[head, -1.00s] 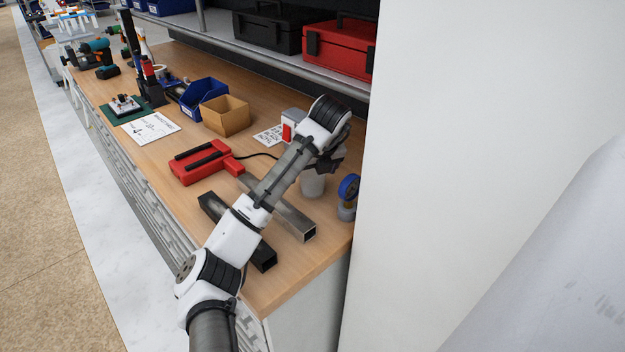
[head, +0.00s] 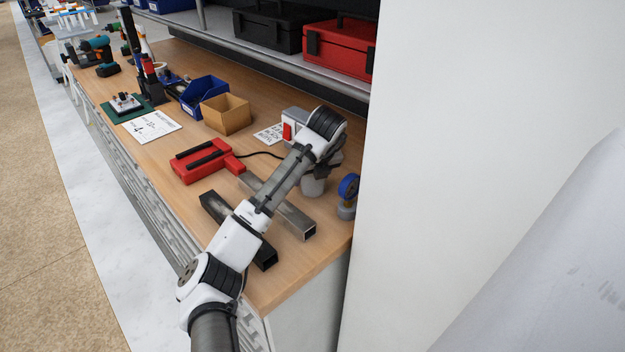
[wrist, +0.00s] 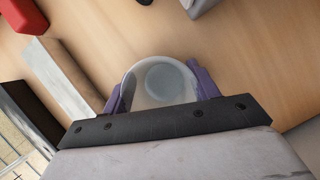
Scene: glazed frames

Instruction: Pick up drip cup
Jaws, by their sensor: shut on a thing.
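The drip cup (head: 312,186) is a pale grey cup at the right end of the wooden workbench, partly hidden by my wrist in the head view. In the wrist view I look into the round open mouth of the cup (wrist: 160,82). My gripper (wrist: 160,88) has one purple finger on each side of the cup, and it is shut on it. In the head view the gripper (head: 322,168) is over the cup and its fingers are mostly hidden. I cannot tell whether the cup's base touches the bench.
A blue-topped gauge-like part (head: 348,190) stands close to the right of the cup. Metal square tubes (head: 290,212) and a red tool (head: 205,162) lie to the left. A tall white panel (head: 450,150) bounds the bench at the right.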

